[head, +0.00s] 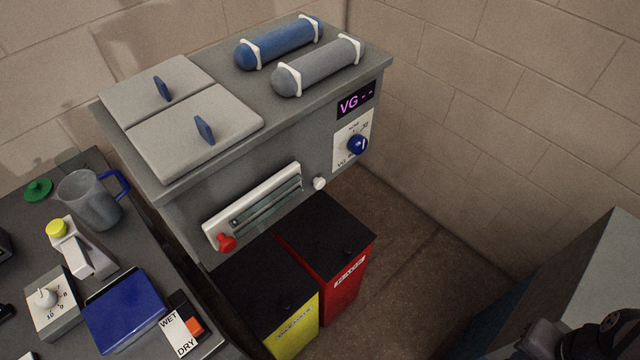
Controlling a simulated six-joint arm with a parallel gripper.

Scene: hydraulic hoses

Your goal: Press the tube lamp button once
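A white panel with glassy, tube-like strips (268,207) is set in the front of the grey cabinet and looks like the tube lamp. A round white button or knob (319,184) sits just off its right end. A red knob (226,242) sits at its lower left end. No label shows which of these is the lamp's button. The strips look unlit. Dark parts at the bottom right corner look like my arm; my gripper's fingertips are not in view.
The grey cabinet (184,187) carries two lids and two cylinders. Its right front has a blue dial (357,144) and a display (355,102). Yellow (293,328) and red (345,277) bins stand below. A mug (90,200) and a yellow-button device (57,229) are left.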

